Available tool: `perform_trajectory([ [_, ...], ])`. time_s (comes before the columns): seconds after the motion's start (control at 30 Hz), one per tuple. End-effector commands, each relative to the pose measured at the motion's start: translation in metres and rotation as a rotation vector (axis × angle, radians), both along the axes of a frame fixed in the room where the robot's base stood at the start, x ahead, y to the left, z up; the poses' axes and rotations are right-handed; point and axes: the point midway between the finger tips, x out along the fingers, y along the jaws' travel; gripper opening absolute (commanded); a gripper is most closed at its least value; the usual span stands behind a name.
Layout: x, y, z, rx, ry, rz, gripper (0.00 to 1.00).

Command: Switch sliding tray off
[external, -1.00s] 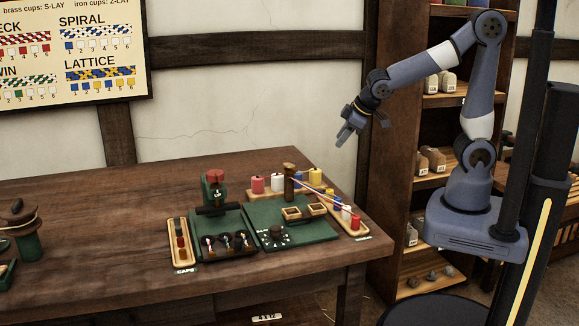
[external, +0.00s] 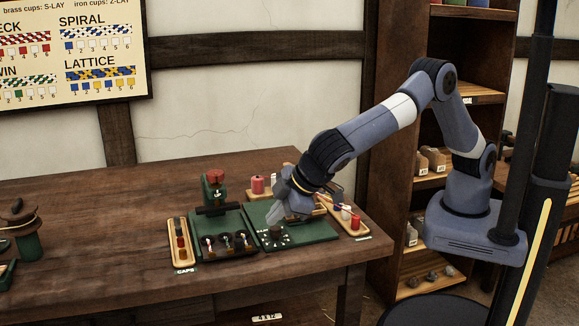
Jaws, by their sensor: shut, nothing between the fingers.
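My gripper (external: 275,217) is shut and empty. It points down over the right green board (external: 318,236), close above a dark round dial (external: 277,232) with pale marks around it. I cannot tell if it touches the dial. On the left, a green machine (external: 213,180) with a red top and a dark bar stands behind a dark tray (external: 222,251) with several dark-topped pieces in it. No label picks out the sliding tray, and I cannot tell which part it is. My gripper and wrist hide the post and most of the small wooden frames on the right board.
A wooden caps tray (external: 180,239) stands at the left of the machine. The table's left middle (external: 110,240) is clear.

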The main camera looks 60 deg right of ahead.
Motion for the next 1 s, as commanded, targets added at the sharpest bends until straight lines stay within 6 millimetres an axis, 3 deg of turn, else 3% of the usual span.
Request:
perform_trajectory([
  [0.1, -0.013, 0.02, -0.006, -0.005, -0.009, 0.018, 0.0],
  [0.2, -0.017, 0.026, -0.008, -0.006, -0.012, 0.021, 0.0],
  [0.57, -0.017, 0.027, -0.009, -0.006, -0.012, 0.021, 0.0],
  [0.77, -0.005, 0.027, -0.025, -0.009, -0.011, 0.021, 0.0],
  [1.0, 0.025, 0.028, -0.064, -0.009, -0.012, 0.02, 0.0],
])
